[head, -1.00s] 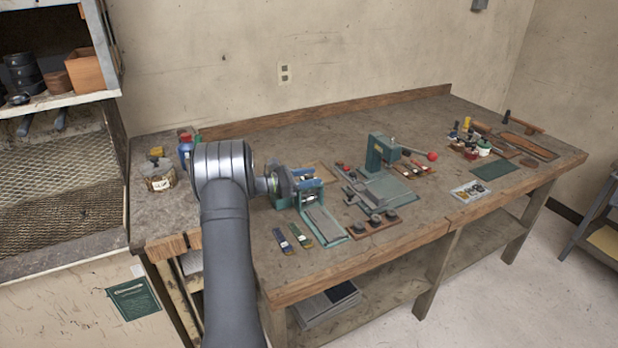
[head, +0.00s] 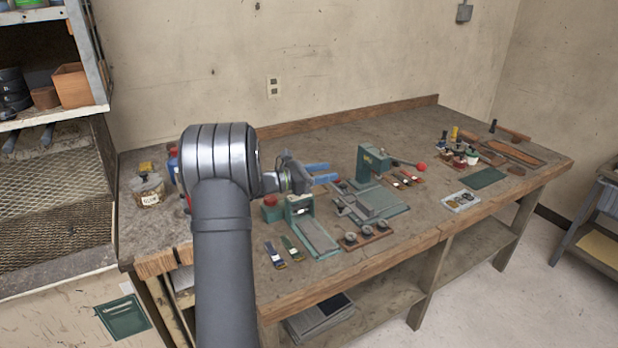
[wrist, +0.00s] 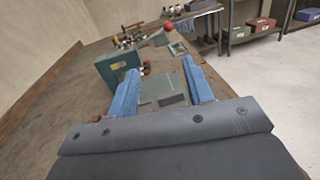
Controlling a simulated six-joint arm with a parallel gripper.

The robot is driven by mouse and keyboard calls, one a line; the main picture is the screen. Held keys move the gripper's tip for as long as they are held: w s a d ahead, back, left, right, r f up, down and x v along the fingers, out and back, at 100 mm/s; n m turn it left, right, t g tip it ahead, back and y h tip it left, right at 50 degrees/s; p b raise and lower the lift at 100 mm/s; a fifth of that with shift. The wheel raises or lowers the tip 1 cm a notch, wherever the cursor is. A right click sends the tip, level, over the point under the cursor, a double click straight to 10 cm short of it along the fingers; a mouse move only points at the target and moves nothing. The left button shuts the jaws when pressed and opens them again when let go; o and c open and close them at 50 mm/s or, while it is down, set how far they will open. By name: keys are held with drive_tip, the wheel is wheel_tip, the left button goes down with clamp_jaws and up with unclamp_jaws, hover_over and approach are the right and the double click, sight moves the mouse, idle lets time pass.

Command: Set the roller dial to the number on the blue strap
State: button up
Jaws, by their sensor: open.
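The green roller machine (head: 299,204) stands on the bench in front of my gripper, with a red knob (head: 271,200) at its left and a flat grey bed (head: 319,235) towards the front. A pale dial area shows on its face, but its number is too small to read. The blue strap (head: 274,255) lies on the bench left of the green strap (head: 292,248); its number is not legible. My gripper (head: 322,173) is open and empty above and behind the machine, pointing right. Its blue fingers are apart in the wrist view (wrist: 160,70).
A green press (head: 371,163) with a red-balled lever (head: 421,168) stands to the right, in line with my fingers. A wooden holder with dark round pieces (head: 366,237) lies in front of it. Jars and tools crowd the far right.

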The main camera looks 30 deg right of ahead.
drive_tip(key=s+r, duration=0.1)
drive_tip(key=s+d, duration=0.1)
drive_tip(key=shift+s+d+r, duration=0.15)
drive_tip(key=shift+s+r, duration=0.2)
drive_tip(key=shift+r, duration=0.05)
drive_tip(key=w+a+f+n+t, duration=0.35)
drive_tip(key=w+a+t, duration=0.45)
drive_tip(key=a, duration=0.4)
wheel_tip(320, 180, down, 8)
drive_tip(key=g, duration=0.1)
drive_tip(key=shift+n, duration=0.45)
drive_tip(key=x, duration=0.7)
drive_tip(key=shift+w+r, duration=0.3)
drive_tip(key=shift+w, duration=0.1)
drive_tip(key=c, duration=1)
drive_tip(key=shift+o, duration=0.2)
